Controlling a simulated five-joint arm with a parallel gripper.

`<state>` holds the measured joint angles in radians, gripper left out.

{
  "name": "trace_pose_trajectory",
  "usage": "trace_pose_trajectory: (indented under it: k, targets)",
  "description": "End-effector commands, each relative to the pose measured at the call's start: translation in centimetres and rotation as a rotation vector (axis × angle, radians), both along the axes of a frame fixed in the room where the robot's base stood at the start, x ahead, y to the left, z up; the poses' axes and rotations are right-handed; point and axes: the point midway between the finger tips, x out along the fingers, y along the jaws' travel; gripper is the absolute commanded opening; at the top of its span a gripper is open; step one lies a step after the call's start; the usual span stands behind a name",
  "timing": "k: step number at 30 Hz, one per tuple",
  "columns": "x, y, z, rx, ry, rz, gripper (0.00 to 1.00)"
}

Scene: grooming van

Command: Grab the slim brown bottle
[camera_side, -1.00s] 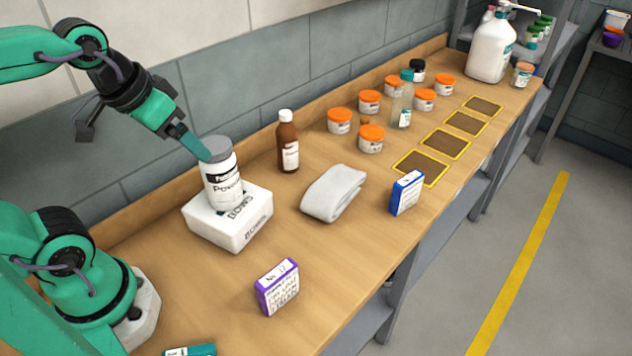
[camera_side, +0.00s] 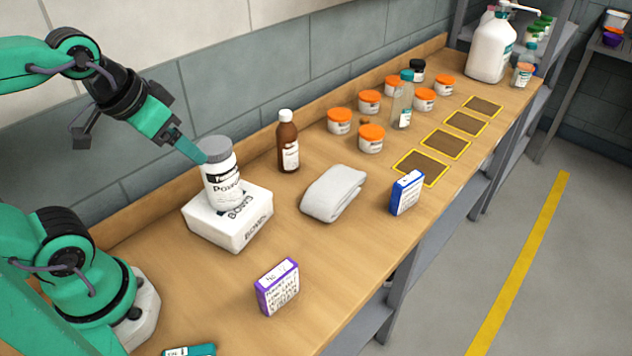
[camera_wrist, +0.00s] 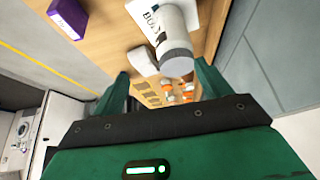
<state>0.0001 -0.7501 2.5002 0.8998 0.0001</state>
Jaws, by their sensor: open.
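The slim brown bottle (camera_side: 288,142) has a white cap and a white label. It stands upright on the bench near the back wall, right of a white tub (camera_side: 221,178) with a grey lid. The tub stands on a white box (camera_side: 228,220). My gripper (camera_side: 196,152) is above and beside the tub's lid at its upper left, with the tub between it and the bottle. In the wrist view my gripper (camera_wrist: 163,85) is open, with the tub (camera_wrist: 172,35) ahead of its fingers. I cannot make out the brown bottle in the wrist view.
A folded grey-white cloth (camera_side: 333,193), a blue box (camera_side: 406,192) and a purple box (camera_side: 277,286) lie in front. Several orange-lidded jars (camera_side: 370,138) and a clear bottle (camera_side: 403,100) stand beyond the brown bottle. Bare bench lies between the cloth and purple box.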

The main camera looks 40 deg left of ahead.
Motion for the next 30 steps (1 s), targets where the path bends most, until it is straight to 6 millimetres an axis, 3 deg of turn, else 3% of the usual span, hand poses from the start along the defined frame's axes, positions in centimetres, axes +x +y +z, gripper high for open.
trace_pose_trajectory:
  k: [16,23,30]
  targets:
    - [1.1,0.1,0.6,-0.003,0.02,0.011,0.73]
    - [4.0,0.5,1.9,-0.01,0.074,0.037,0.73]
    - [8.3,1.1,2.9,-0.019,0.145,0.074,0.73]
